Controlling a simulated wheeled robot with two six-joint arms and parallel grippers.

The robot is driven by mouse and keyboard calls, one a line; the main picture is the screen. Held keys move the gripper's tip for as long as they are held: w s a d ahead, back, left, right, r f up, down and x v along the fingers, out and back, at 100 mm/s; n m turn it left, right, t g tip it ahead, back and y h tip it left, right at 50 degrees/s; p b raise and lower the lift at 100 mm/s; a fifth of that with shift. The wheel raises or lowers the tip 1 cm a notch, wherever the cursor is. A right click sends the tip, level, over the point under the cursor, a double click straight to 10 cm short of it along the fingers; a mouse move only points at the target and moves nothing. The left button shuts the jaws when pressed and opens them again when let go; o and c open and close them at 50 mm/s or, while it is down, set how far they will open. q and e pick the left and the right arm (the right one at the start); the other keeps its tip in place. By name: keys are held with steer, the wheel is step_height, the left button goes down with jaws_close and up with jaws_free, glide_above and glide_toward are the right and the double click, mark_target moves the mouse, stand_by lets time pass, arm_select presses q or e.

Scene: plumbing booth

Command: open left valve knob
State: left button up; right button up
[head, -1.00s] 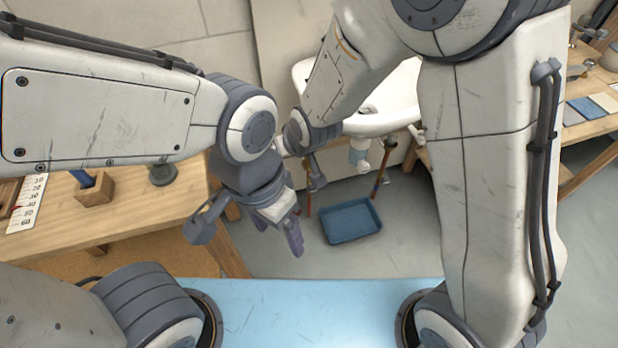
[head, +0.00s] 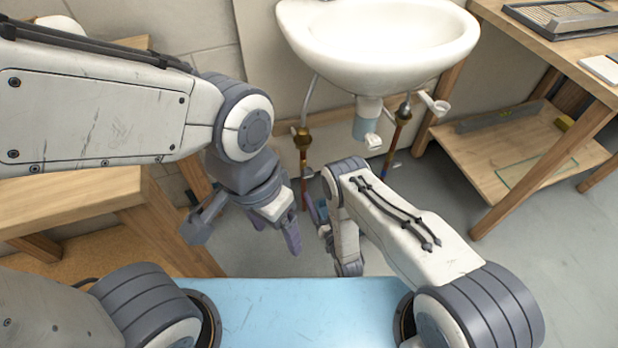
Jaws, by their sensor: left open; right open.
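The left valve (head: 302,138) is a brass fitting on a thin supply pipe under the left side of the white sink (head: 385,45). I cannot make out its knob clearly. A second brass valve (head: 404,110) sits on the right pipe, with a pale round knob (head: 440,107) beside it. My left gripper (head: 245,230) is open and empty, left of and nearer than the left valve, apart from it. My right gripper (head: 331,236) is open, pointing down in front of the sink, below the valves and apart from them. My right wrist partly hides its fingers.
A pale drain trap (head: 367,120) hangs between the two valves. A wooden bench (head: 75,200) stands at the left. A wooden workbench (head: 560,45) with a lower shelf (head: 500,165) stands at the right. Grey floor (head: 560,270) is clear at the lower right.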

mark_target(309, 175)
steer(key=b+x, duration=0.9)
steer(key=x, duration=0.1)
steer(key=shift+w+a, duration=0.1)
jaws_close()
